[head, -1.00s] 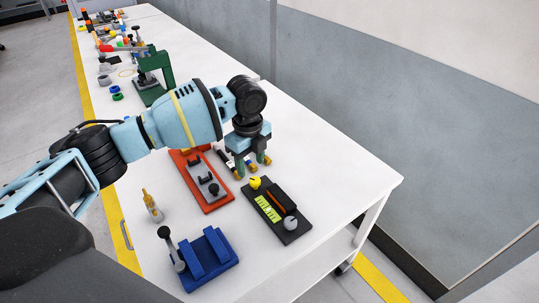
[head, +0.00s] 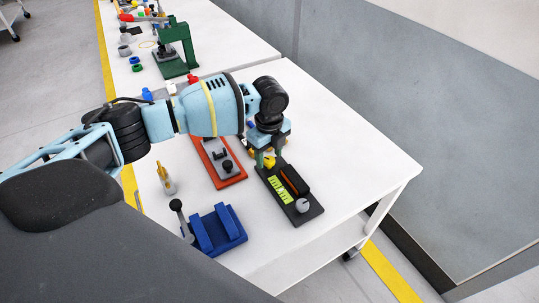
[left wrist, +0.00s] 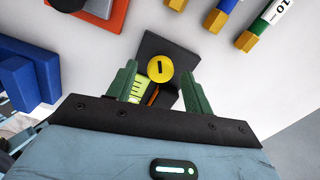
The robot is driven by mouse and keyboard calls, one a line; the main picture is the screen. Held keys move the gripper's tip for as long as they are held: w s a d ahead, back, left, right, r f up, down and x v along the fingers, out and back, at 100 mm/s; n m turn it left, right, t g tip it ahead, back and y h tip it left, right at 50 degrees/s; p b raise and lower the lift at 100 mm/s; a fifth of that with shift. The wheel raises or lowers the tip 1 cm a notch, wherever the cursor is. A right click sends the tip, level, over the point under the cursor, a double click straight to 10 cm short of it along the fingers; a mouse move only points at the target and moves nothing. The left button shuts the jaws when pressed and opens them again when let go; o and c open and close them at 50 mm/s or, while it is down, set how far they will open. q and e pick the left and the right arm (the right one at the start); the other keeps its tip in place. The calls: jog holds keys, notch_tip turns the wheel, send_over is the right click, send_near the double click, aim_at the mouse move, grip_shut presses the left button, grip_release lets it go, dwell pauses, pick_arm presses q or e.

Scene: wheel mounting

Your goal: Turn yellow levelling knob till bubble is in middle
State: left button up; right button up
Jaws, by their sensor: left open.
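The black levelling plate (head: 306,214) lies on the white table, with a yellow-green bubble level (head: 279,189), an orange-and-black block (head: 293,182) and a grey knob (head: 302,205) on it. The yellow levelling knob (head: 269,162) is at its far end, partly covered by my left gripper (head: 268,163). In the left wrist view the yellow knob (left wrist: 161,67) shows a dark slot, between and just beyond the open green fingers of my left gripper (left wrist: 159,80). I cannot tell whether the fingers touch it. The bubble's position is too small to read. My right gripper is not in view.
A red-orange base (head: 232,180) with grey parts lies left of the plate. Yellow-ended tools (left wrist: 246,41) lie close by. A green press (head: 177,53) stands farther back. The table's right side is clear.

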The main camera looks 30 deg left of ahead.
pick_arm(q)
jog(key=shift+f, duration=0.35)
jog(key=c, duration=1)
jog(key=shift+o, duration=0.2)
jog(key=shift+r+n+p, duration=0.2)
jog(key=shift+n+p, duration=0.1)
jog(key=n+p, duration=0.2)
jog(key=shift+r+n, duration=0.15)
jog(key=shift+n, duration=0.15)
jog(key=shift+w+n+p, duration=0.1)
jog(key=shift+n+p, duration=0.25)
jog(key=shift+n, duration=0.45)
jog(key=shift+f, duration=0.35)
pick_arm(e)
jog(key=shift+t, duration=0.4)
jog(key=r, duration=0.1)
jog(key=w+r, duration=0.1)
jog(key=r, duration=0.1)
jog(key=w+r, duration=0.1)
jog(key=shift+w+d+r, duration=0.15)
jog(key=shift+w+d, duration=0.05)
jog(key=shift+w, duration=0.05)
pick_arm(q)
jog(key=o, duration=1)
jog(key=shift+c, duration=0.2)
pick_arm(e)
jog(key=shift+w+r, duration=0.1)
